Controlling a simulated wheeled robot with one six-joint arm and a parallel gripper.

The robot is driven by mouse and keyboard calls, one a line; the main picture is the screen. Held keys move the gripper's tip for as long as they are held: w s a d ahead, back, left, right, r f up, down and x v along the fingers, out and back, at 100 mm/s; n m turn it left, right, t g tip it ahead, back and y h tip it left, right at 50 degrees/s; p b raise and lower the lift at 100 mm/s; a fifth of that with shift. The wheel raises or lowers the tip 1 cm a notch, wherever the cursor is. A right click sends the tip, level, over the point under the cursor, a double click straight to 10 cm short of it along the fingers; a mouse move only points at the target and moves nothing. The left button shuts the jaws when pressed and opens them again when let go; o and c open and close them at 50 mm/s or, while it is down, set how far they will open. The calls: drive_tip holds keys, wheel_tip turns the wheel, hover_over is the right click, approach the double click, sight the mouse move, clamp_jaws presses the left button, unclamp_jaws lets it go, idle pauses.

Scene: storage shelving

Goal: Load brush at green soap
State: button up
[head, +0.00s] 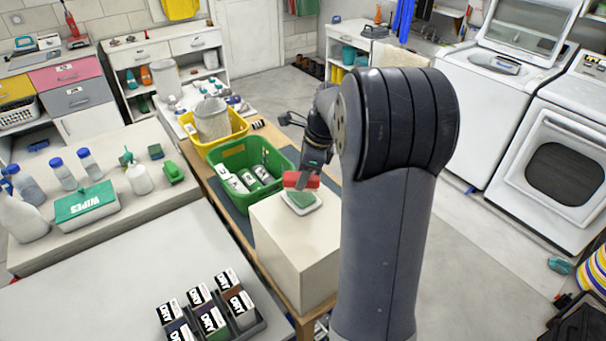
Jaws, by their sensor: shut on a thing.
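The green soap (300,198) lies in a white dish (311,208) on top of a beige block (296,242). My gripper (309,178) is shut on a red thing, apparently the brush (298,180), right above the soap. The brush's underside is hidden, so I cannot tell whether it touches the soap. My arm hides the area to the right of the block.
A green crate (232,203) with several white-and-green bottles stands just left of the block, and a yellow crate (240,125) stands behind it. A dark tray (250,334) of small DRY boxes (211,320) is in front. Open floor (470,245) lies to the right.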

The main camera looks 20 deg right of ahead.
sight(296, 176)
wheel_tip(296, 176, up, 3)
drive_tip(key=shift+f+p, duration=0.15)
drive_tip(key=shift+p, duration=0.75)
drive_tip(key=shift+r, duration=1.05)
